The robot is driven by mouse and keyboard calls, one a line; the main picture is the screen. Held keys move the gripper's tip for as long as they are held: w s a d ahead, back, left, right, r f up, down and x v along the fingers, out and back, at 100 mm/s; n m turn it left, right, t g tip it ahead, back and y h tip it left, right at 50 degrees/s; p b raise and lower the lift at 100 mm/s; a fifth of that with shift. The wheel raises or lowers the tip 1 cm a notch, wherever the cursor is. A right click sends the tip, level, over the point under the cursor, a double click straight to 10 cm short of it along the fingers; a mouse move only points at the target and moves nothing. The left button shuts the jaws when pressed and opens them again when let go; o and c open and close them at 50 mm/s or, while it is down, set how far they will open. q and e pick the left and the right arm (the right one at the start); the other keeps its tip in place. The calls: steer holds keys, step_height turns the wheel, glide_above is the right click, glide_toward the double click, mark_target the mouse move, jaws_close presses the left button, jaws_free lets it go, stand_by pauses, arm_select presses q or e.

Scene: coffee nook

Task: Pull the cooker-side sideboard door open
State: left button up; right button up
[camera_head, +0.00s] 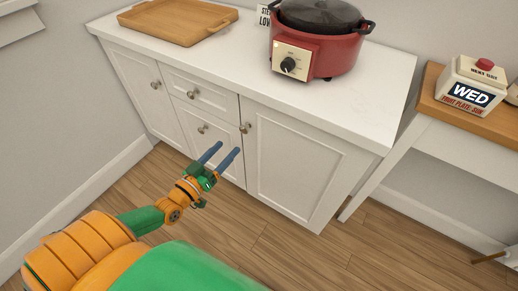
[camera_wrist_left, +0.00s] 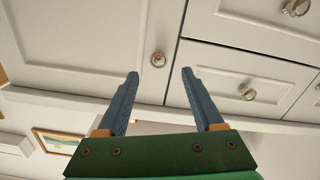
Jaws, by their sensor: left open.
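The cooker-side door (camera_head: 305,165) is the white panelled door on the right of the sideboard, below the red cooker (camera_head: 318,45). It looks closed. Its round knob (camera_head: 244,128) is at the door's upper left. My left gripper (camera_head: 229,148) is open and empty, with its two blue fingers pointing towards the knob. In the left wrist view the picture is turned over: the knob (camera_wrist_left: 158,59) shows just beyond and between the fingertips (camera_wrist_left: 160,73), and the door (camera_wrist_left: 75,45) fills the left. The knob appears clear of the fingers. My right gripper is not in view.
Drawer knobs (camera_head: 202,128) sit close by on the left, and another door knob (camera_head: 155,84) is further left. A wooden tray (camera_head: 165,22) lies on the white top (camera_head: 225,55). A side table (camera_head: 440,100) stands at the right. The wooden floor (camera_head: 290,250) before the door is clear.

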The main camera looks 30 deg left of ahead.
mark_target(243, 131)
arm_select(q)
steer(key=w, duration=0.2)
steer(key=w+b, duration=0.1)
steer(key=w, duration=0.3)
steer(key=shift+d+r, duration=0.2)
steer(key=shift+d, duration=0.1)
steer(key=shift+w+b, duration=0.3)
steer(key=shift+w, duration=0.3)
steer(key=c, duration=1)
jaws_close()
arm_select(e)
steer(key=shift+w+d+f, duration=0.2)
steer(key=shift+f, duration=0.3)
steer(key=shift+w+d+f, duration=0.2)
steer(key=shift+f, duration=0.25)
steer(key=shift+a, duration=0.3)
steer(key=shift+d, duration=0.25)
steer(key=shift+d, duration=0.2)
